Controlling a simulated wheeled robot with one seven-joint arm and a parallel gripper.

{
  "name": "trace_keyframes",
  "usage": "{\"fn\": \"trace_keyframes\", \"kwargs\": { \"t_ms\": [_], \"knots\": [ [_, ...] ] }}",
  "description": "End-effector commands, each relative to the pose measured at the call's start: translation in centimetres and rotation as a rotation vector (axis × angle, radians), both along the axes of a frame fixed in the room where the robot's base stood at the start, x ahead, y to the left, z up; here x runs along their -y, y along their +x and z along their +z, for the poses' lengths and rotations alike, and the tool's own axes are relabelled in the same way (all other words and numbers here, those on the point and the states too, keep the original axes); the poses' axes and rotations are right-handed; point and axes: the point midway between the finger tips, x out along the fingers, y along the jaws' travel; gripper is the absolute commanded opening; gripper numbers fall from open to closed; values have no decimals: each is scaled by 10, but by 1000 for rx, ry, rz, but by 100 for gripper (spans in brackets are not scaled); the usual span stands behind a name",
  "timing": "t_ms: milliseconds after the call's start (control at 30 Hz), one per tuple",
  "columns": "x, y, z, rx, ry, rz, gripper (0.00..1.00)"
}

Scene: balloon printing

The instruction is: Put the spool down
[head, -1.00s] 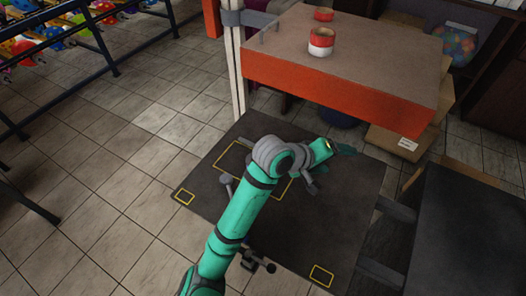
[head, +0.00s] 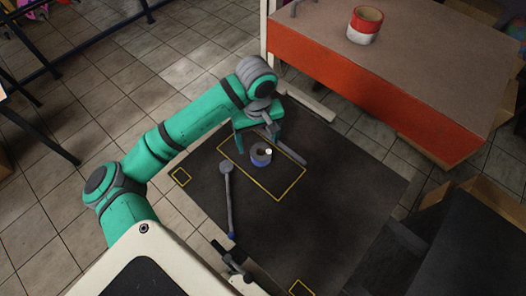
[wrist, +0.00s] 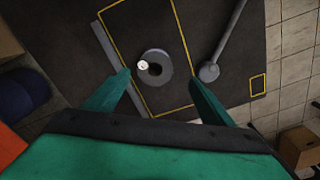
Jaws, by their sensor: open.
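A small grey ring-shaped piece, which looks like the spool (head: 261,159), rests on the dark surface inside the large yellow outline. It has a dark hole and a small white piece in it. In the wrist view the spool (wrist: 153,81) is seen from above, between the lines of the two fingers and a little ahead of their tips. My gripper (head: 258,138) is above and just behind it, with its fingers apart. In the wrist view my gripper (wrist: 160,77) is open and I see nothing held in it.
The dark platform (head: 330,195) has yellow outlines and a grey lever (head: 228,200) to the left of the spool. A dark box stands at the right.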

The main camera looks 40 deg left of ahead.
Motion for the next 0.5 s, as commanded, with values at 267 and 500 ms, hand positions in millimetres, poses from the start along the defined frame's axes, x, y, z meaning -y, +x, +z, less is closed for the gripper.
{"fn": "trace_keyframes", "kwargs": {
  "t_ms": [267,500],
  "knots": [
    [1,1,-28,2,-1,-1,76],
    [4,6,-53,1,-1,-3,76]
  ]
}}
